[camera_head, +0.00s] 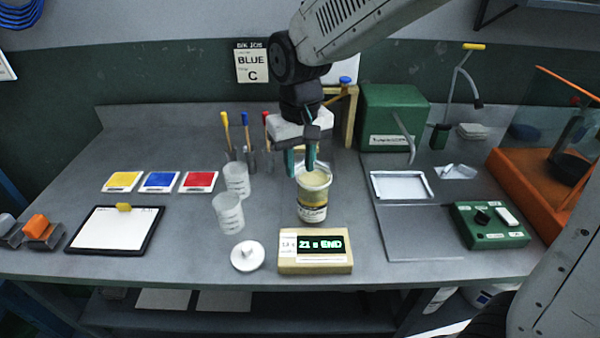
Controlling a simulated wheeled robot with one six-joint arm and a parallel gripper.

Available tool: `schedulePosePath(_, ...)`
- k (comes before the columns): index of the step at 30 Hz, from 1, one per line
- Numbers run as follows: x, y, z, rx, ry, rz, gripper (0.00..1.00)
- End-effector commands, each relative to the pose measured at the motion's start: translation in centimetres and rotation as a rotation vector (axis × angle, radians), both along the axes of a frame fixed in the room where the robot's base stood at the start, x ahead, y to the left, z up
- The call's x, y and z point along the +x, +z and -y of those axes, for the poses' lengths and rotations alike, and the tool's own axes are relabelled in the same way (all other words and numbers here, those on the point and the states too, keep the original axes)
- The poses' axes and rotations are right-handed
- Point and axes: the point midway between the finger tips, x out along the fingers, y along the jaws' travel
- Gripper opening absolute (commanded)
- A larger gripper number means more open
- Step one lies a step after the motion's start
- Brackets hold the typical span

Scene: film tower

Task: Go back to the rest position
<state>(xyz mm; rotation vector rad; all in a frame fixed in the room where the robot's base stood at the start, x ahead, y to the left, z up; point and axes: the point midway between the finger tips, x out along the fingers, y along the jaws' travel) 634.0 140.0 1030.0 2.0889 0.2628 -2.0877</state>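My gripper (300,166) hangs from the arm at the middle of the bench, pointing down. Its two teal fingers are apart, and I see nothing held between them. The fingertips are close to the rim of an open tub (312,212) with a yellow and dark label and cream-coloured contents. I cannot tell whether they touch the rim or are just above or behind it. The rest position itself is not marked in this view.
Clear beakers (229,214) stand left of the tub, and a white round lid (247,256) lies in front. A wooden display block (315,263) reads "21 s END". A green box (392,117) stands behind right; an orange-framed device (540,190) is far right.

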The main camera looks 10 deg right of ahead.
Motion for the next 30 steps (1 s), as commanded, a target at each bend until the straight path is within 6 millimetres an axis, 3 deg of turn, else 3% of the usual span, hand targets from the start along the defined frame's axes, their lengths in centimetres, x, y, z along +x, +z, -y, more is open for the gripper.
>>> schedulePosePath(13,0.0,0.1,0.0,0.0,-0.001,0.0,0.28)
schedulePosePath(17,-0.7,1.0,1.2,0.003,-0.013,0.008,0.28)
schedulePosePath(23,-5.1,4.7,6.8,0.012,-0.076,0.038,0.28)
schedulePosePath(30,-13.1,7.4,13.3,0.017,-0.168,0.08,0.28)
